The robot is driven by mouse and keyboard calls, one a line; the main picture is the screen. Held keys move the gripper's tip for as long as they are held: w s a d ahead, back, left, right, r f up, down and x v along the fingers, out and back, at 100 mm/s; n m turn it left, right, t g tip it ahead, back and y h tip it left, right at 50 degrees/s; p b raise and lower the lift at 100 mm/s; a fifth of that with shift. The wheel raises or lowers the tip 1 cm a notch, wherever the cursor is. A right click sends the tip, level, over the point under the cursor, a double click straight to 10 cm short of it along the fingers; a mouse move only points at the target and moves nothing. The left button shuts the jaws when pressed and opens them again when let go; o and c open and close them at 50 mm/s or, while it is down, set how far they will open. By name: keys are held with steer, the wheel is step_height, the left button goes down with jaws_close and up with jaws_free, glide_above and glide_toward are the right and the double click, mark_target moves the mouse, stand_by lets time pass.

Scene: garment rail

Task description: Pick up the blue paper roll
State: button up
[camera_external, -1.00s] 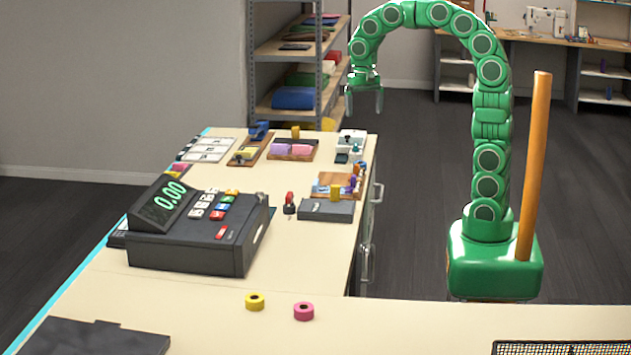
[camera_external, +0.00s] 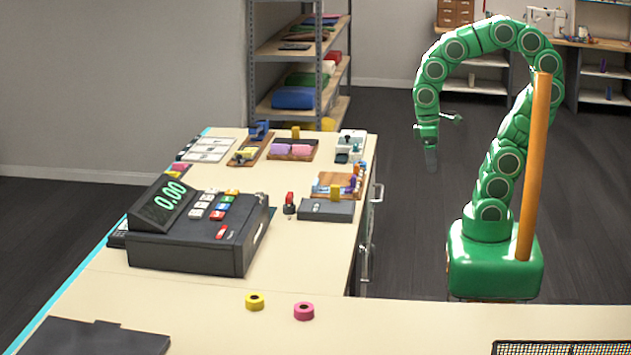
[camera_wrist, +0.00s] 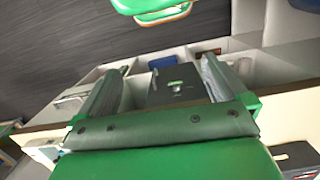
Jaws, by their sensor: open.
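I cannot make out a blue paper roll for certain in either view. A yellow roll (camera_external: 255,301) and a pink roll (camera_external: 304,311) lie on the near counter in the external view. My gripper (camera_external: 431,158) hangs from the curled arm over the dark floor, right of the counter and well away from the rolls. In the wrist view my gripper (camera_wrist: 160,68) is open, with its two fingers apart and nothing held between them. A blue item (camera_external: 261,130) stands at the counter's far end, too small to identify.
A black cash register (camera_external: 195,228) fills the counter's left side. A grey box (camera_external: 326,210) and a wooden tray (camera_external: 340,184) sit near its right edge. A metal shelf (camera_external: 318,80) with folded cloth stands behind. The dark floor (camera_external: 400,240) between counter and my base is clear.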

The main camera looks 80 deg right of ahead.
steer(key=shift+s+a+f+n, duration=0.15)
steer(key=shift+s+f, duration=0.1)
steer(key=shift+s, duration=0.25)
steer(key=shift+s+a+f+n, duration=0.15)
steer(key=shift+s+f, duration=0.1)
steer(key=shift+s, duration=0.25)
steer(key=shift+d, duration=0.1)
steer(key=c, duration=0.8)
steer(key=shift+c, duration=0.2)
